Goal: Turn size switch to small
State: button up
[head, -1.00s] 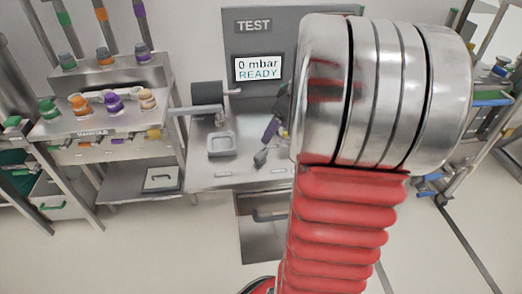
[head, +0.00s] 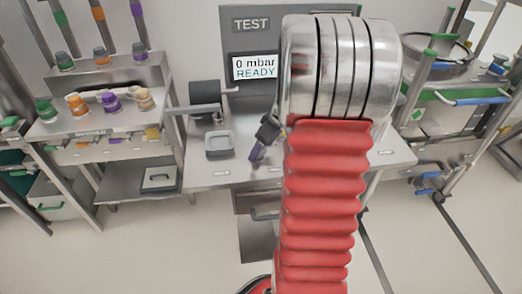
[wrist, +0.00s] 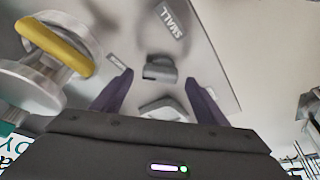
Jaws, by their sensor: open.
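My gripper (wrist: 159,78) is open, its two dark purple fingers apart in the wrist view. A small grey knob-like part (wrist: 160,69) shows between the fingertips; I cannot tell whether they touch it. Beyond it is a grey piece with the word SMALL (wrist: 172,18), seen upside down. I cannot tell which grey part is the size switch. In the head view my gripper (head: 260,147) is low over the bench, left of my arm, and the parts beneath it are hidden.
The bench (head: 205,178) carries a shallow grey tray (head: 220,146) and a dark cylinder (head: 205,93). A yellow-banded metal part (wrist: 55,45) stands close to the left finger. The TEST panel's screen (head: 254,67) reads 0 mbar READY. A rack with coloured caps (head: 100,124) stands left.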

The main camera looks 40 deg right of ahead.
jog(key=shift+x, duration=1.05)
jog(key=shift+c, duration=0.5)
jog(key=c, duration=1)
